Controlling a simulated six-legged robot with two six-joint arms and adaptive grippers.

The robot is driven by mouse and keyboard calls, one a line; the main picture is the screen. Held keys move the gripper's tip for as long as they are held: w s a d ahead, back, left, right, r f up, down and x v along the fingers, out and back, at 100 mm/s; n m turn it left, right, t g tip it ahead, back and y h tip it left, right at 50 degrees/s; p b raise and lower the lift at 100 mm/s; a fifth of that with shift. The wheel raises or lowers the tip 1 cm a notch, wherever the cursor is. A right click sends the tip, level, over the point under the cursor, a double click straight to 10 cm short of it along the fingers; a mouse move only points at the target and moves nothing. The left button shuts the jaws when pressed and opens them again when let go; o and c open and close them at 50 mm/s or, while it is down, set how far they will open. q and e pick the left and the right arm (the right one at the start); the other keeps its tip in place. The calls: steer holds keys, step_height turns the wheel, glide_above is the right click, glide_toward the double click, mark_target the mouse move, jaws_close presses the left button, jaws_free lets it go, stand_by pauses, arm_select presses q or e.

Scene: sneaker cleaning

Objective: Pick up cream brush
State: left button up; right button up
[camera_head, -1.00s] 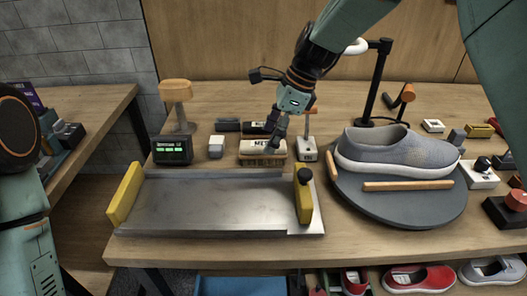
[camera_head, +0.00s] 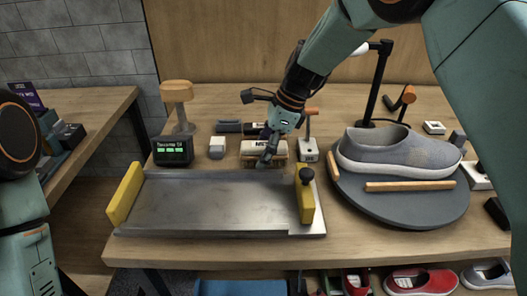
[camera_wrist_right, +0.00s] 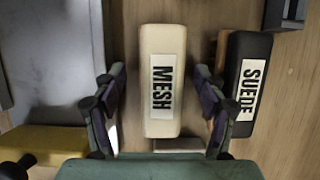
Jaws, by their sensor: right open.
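The cream brush (camera_head: 250,149), labelled MESH, lies on the workbench behind the metal tray. It also shows in the right wrist view (camera_wrist_right: 162,80), lengthwise in the middle. My right gripper (camera_head: 267,157) is open at the brush and hides part of it in the head view. In the right wrist view its two fingers (camera_wrist_right: 160,85) stand on either side of the brush, with a gap on each side. A black brush labelled SUEDE (camera_wrist_right: 250,75) lies right of it, beside the right finger. My left arm shows at the left edge, its gripper out of view.
A metal tray (camera_head: 215,205) with yellow end blocks fills the front of the workbench. A grey sneaker (camera_head: 395,150) sits on a round dark turntable (camera_head: 420,208) at the right. A small display (camera_head: 173,151) and a white block (camera_head: 217,147) stand left of the brush.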

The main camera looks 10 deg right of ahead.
steer(key=shift+w+d+f, duration=0.15)
steer(key=shift+f, duration=0.1)
stand_by(0.5)
steer(key=c, duration=1.3)
